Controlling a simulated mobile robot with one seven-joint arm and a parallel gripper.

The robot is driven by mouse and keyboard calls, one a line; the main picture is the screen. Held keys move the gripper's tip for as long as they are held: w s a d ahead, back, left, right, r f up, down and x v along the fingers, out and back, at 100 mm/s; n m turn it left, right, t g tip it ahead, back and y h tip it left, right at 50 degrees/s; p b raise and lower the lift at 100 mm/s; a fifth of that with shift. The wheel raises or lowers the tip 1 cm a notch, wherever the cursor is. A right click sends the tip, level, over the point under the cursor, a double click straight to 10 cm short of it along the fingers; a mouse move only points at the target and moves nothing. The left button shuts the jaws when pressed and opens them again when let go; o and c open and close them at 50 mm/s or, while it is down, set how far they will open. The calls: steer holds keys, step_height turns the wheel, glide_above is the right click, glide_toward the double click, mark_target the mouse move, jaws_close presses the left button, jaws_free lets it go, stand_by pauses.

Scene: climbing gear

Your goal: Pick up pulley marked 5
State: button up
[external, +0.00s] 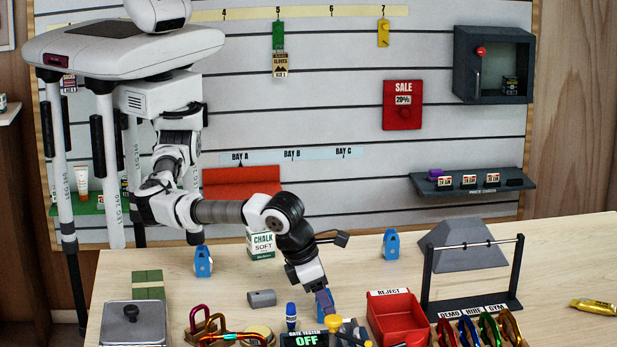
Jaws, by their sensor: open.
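Blue pulleys stand on the table in the external view: one at the left (203,262) and one toward the back right (391,244). A further blue piece (323,303) shows right at my gripper (321,294), low at the front middle of the table. It looks like another pulley, partly hidden by my gripper. The marks on the pulleys are too small to read, so I cannot tell which is marked 5. My gripper is open and points down; whether its fingers are around or just above the blue piece I cannot tell.
A gate tester (305,340), yellow-topped tool (333,323) and blue-capped bottle (291,316) crowd the front. A red reject bin (398,318) and a carabiner rack (474,243) stand right. A chalk box (261,245) is behind my arm. The far right table is mostly clear.

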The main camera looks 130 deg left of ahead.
steer(key=shift+w+a+f, duration=0.1)
steer(key=shift+f, duration=0.25)
steer(key=shift+c, duration=0.4)
steer(key=c, duration=1)
